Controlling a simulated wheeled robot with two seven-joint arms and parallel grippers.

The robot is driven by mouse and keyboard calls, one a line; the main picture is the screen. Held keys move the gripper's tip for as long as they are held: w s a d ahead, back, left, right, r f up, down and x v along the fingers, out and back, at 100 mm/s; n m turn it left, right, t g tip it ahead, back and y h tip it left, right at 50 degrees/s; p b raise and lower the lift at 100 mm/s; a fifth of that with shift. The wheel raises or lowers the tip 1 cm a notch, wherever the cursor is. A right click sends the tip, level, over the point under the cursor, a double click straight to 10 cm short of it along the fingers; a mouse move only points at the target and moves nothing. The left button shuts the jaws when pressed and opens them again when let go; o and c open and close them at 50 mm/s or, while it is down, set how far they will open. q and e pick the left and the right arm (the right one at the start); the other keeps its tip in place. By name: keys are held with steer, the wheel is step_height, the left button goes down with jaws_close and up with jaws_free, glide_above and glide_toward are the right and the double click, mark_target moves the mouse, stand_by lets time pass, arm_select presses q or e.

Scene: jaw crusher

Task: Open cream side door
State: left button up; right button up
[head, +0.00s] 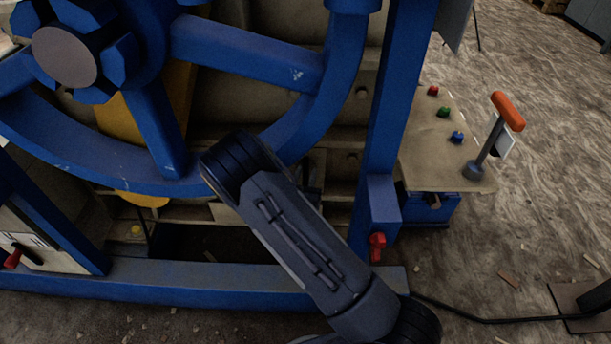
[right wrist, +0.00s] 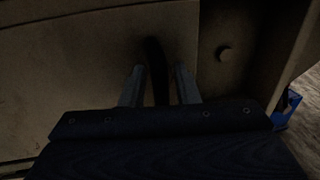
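The cream door panel (right wrist: 85,65) fills much of the dim right wrist view. A dark curved handle (right wrist: 156,70) stands out from it. My right gripper (right wrist: 160,85) has its two grey fingers apart, one on each side of the handle; a small gap seems to show at the right finger, and contact is hard to judge in the shade. In the head view my right arm reaches in from the bottom toward the machine, and its fingertips are hidden behind the arm. My left gripper is not in view.
A blue spoked flywheel (head: 245,55) and a blue frame post (head: 388,110) stand close to my arm. A blue base beam (head: 170,283) runs along the floor. A control panel (head: 430,155) with buttons and an orange-handled lever (head: 507,111) stands at right. The floor beyond is mostly clear.

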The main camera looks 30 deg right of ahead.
jaws_close()
